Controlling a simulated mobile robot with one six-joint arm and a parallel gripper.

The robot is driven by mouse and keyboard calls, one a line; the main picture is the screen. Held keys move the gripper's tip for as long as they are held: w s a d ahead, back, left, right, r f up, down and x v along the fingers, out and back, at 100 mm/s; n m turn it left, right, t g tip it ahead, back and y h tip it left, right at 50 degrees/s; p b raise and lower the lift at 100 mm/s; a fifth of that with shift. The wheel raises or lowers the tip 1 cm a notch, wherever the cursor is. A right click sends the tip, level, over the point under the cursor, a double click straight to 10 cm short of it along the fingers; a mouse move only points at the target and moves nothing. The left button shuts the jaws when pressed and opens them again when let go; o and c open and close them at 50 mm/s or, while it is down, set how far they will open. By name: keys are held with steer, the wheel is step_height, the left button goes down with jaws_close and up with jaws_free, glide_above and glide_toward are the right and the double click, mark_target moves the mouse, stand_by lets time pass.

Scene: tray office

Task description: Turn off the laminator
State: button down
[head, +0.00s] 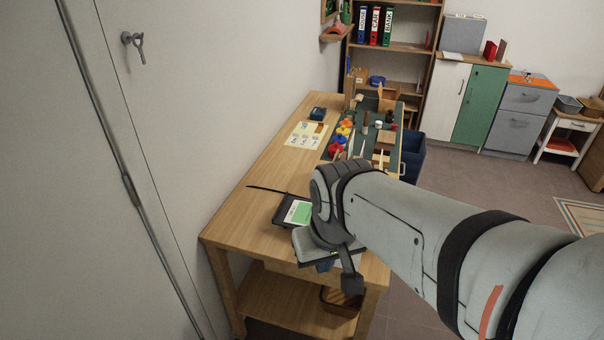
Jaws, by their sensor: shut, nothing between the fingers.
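The laminator (302,242) appears to be the pale grey device near the front end of the wooden table. A black part with a white and green sheet (299,212) lies just behind it. My arm covers much of its right side, and I cannot make out its switch. My gripper (351,284) shows as a dark, narrow shape pointing down at the laminator's front right. It is shut and empty. I cannot tell whether it touches the laminator.
The wooden table (262,172) runs back along the wall. A dark green tray (337,152) with several colourful items lies farther back, beside a printed sheet (307,135). A basket (341,302) sits on the lower shelf. Floor is free at right.

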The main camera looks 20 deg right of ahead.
steer(key=w+d+f+m+h, duration=0.1)
steer(key=w+d+m, duration=0.5)
steer(key=w+d, duration=0.6)
steer(key=w, duration=0.4)
steer(key=shift+f+m, duration=0.3)
steer(key=shift+m, duration=0.1)
steer(key=shift+w, duration=0.1)
steer(key=x, duration=1.2)
steer(key=shift+a+f, duration=0.1)
steer(key=shift+f, duration=0.1)
steer(key=shift+x, duration=0.8)
steer(key=shift+a, duration=0.15)
